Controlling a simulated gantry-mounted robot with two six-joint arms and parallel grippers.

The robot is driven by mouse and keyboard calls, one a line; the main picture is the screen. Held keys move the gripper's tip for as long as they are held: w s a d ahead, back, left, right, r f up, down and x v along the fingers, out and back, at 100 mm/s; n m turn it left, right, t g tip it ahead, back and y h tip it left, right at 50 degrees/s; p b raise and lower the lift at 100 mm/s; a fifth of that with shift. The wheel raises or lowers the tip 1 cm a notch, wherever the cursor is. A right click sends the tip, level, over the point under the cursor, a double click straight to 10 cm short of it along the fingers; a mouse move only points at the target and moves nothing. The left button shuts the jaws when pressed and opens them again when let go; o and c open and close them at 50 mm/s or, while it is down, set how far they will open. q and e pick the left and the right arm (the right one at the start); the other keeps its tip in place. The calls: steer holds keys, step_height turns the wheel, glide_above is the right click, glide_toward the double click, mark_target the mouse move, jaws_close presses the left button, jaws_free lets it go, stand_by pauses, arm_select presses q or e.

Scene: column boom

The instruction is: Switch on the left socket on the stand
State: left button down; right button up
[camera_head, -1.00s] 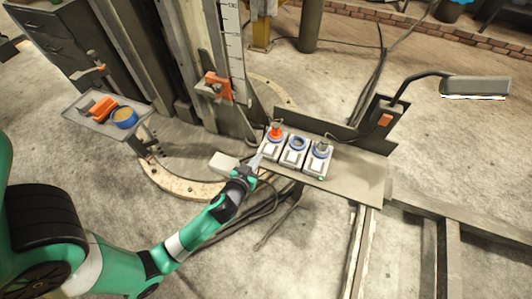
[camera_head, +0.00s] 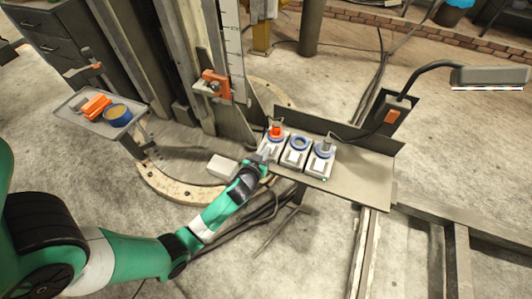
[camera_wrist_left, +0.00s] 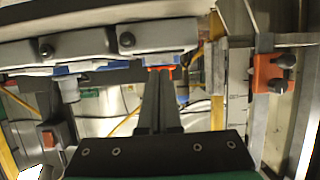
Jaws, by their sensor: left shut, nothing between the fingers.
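Three socket units stand in a row on the grey stand (camera_head: 362,180). The left socket (camera_head: 274,146) has a red-orange top piece; the middle socket (camera_head: 297,151) has an open blue ring; the right socket (camera_head: 321,160) has a blue ring with a grey plug. My left gripper (camera_head: 264,155) is shut and empty, its tips at the front left side of the left socket, partly covering it. In the left wrist view my closed fingers (camera_wrist_left: 159,92) point toward an orange-red part just beyond the tips. I cannot tell whether they touch. My right gripper is not in view.
A lamp (camera_head: 488,76) on a bent arm rises at the stand's right. An orange clamp (camera_head: 214,82) is on the column behind. A small tray (camera_head: 78,117) with orange and blue items stands at the left. The stand's right part is bare.

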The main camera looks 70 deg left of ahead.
arm_select(q)
steer(key=shift+f, duration=0.1)
steer(key=shift+s+f+b, duration=0.1)
steer(key=shift+f+b, duration=0.75)
steer(key=shift+b, duration=0.35)
steer(key=shift+s+d+r+p, duration=0.1)
steer(key=shift+r+p, duration=0.3)
steer(key=shift+p, duration=0.1)
steer(key=shift+r+p, duration=0.65)
steer(key=shift+r, duration=0.15)
steer(key=shift+r, duration=0.2)
steer(key=p+v, duration=0.4)
steer(key=v, duration=0.7)
steer(key=shift+r+p, duration=0.4)
